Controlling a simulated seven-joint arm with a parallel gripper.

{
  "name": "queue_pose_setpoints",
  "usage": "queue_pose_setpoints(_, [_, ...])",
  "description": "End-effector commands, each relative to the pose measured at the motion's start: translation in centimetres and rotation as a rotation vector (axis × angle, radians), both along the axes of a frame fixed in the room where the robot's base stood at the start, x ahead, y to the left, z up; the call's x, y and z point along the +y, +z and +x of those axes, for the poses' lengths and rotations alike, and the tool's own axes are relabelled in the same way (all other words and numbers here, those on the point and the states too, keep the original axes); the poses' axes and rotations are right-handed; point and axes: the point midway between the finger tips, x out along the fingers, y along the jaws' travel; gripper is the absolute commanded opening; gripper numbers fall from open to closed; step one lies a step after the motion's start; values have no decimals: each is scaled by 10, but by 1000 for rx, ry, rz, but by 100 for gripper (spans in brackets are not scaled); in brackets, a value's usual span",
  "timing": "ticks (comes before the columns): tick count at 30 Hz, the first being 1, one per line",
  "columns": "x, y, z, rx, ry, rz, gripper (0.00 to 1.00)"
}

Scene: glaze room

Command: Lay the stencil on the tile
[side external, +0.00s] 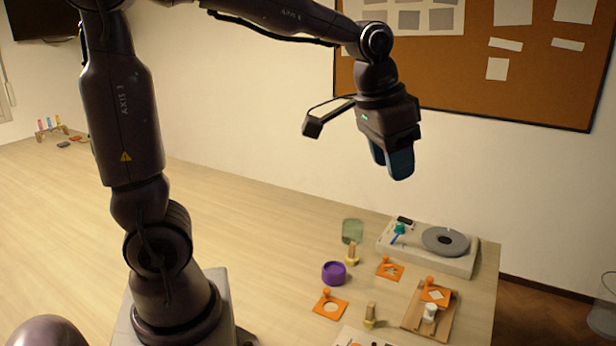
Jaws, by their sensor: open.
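My gripper (392,165), with blue fingers, is open and empty, high above the back of the table. Three orange stencils with small knobs are in view. One stencil (343,312) with a round opening lies at the front left of the work area. Another stencil (380,272) lies near the turntable unit. A third stencil (445,299) is on the wooden tray (413,322), with a pale diamond shape in its middle. I cannot tell whether a tile lies under it; no bare tile can be made out clearly.
A purple round container (334,274), a greenish clear container (352,229) and two wooden-handled tools (351,257) (370,312) stand nearby. A small white jar (430,312) stands at the tray. A turntable unit (465,263) occupies the back right. The table's left side is mostly clear.

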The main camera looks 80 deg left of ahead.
Motion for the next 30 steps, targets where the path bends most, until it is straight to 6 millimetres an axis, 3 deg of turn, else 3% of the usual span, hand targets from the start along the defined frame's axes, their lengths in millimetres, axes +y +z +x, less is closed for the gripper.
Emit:
queue_pose_setpoints(1, [-5,8,-24,-36,-2,-2,43])
queue_pose_setpoints(6, [-17,9,-87,-120,-3,-14,43])
queue_pose_setpoints(12, [-23,-2,-127,-178,-4,-26,43])
queue_pose_setpoints(17, [-24,-6,-135,-189,-3,-30,43])
queue_pose_setpoints(30, [-24,-6,-135,-188,-3,-30,43])
